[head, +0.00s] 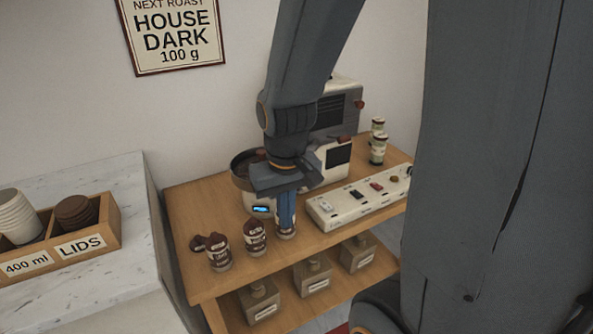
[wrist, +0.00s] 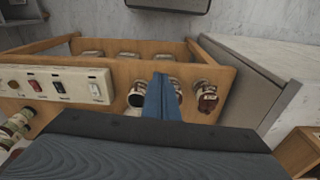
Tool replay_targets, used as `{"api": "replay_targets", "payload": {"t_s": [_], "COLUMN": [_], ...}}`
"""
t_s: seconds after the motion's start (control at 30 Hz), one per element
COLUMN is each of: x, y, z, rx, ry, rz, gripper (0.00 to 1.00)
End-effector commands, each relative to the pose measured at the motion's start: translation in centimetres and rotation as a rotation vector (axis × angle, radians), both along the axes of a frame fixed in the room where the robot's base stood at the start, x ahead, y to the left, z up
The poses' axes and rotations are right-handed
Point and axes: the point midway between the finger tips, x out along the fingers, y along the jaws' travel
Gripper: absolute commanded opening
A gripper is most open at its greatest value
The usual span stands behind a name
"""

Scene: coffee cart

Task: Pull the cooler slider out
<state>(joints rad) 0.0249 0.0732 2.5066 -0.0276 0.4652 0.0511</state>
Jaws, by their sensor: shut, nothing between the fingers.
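My gripper (head: 286,226) points down in front of the roaster (head: 328,160), with its blue fingers together and nothing held. In the wrist view the closed fingers (wrist: 162,78) reach over the wooden cart top. The round dark cooler bowl (head: 243,160) is at the roaster's left, partly hidden by my wrist. A small lit blue display (head: 262,209) shows just left of the fingers. I cannot make out the cooler slider in either view; my arm hides part of the roaster's front.
Several labelled jars (head: 255,238) stand along the cart's front edge, close to my fingers. A white switch panel (head: 350,205) lies to the right. A marble counter (head: 90,190) with a cup-and-lid tray (head: 110,215) is at left.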

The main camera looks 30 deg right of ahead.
Motion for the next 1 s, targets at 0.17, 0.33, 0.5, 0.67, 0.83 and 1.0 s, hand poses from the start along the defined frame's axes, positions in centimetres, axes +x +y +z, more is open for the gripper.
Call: {"api": "replay_targets", "payload": {"t_s": [0.17,0.33,0.5,0.67,0.83,1.0], "x": [9.9,15.9,17.3,17.2,17.3,17.7], "y": [-5.8,-10.7,-11.9,-11.9,-11.9,-12.1], "z": [2.4,3.9,4.3,4.2,3.9,2.2], "rx": [-0.031,-0.047,-0.050,-0.050,-0.050,-0.050], "ry": [-0.127,-0.220,-0.247,-0.245,-0.243,-0.240], "rz": [-0.207,-0.349,-0.384,-0.382,-0.382,-0.382], "gripper": [0.00,0.00,0.00,0.00,0.00,0.00]}}
